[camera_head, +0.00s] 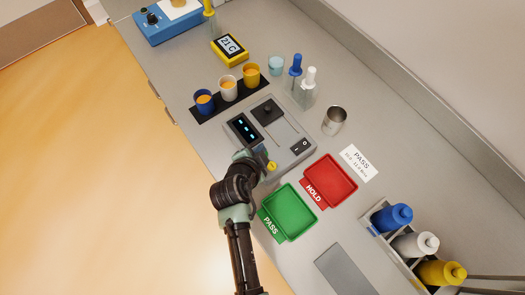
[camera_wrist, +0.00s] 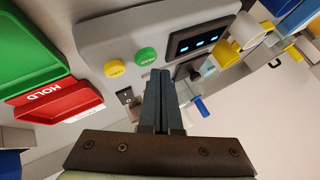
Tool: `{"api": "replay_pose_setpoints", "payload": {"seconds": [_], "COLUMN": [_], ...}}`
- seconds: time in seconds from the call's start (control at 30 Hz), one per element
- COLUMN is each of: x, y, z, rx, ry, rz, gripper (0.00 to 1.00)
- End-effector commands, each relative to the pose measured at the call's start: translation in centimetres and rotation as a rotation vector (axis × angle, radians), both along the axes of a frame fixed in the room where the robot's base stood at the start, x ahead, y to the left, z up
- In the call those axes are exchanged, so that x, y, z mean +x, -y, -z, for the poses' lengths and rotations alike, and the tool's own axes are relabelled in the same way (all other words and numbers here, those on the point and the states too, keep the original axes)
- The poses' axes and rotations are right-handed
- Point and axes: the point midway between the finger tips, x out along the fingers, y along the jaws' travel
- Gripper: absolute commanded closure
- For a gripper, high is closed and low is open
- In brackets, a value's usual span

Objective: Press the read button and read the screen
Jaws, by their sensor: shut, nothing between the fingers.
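A grey instrument (camera_head: 286,151) stands on the counter. Its dark screen (camera_head: 244,129) shows only short cyan dashes, also visible in the wrist view (camera_wrist: 198,40). The wrist view shows a yellow button (camera_wrist: 119,65) and a green button (camera_wrist: 145,56) beside the screen; their labels are too small to read surely. In the head view the yellow button (camera_head: 271,166) shows, while my gripper hides the green one. My gripper (camera_wrist: 162,75) is shut and empty, its tips close to the green button's edge in the picture. I cannot tell whether they touch it.
A green PASS tray (camera_head: 290,210) and a red HOLD tray (camera_head: 331,179) lie beside the instrument. A white PASS card (camera_head: 358,162) has a small line of figures. A metal cup (camera_head: 334,120), several filled cups and a rack of bottles (camera_head: 397,218) stand around.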

Motion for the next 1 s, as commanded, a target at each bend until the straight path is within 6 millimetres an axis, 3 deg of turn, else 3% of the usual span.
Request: {"api": "replay_pose_setpoints", "payload": {"seconds": [1.0], "x": [-0.01], "y": [0.00], "z": [1.00], "rx": [0.000], "ry": [0.000], "rz": [0.000], "gripper": [1.00]}}
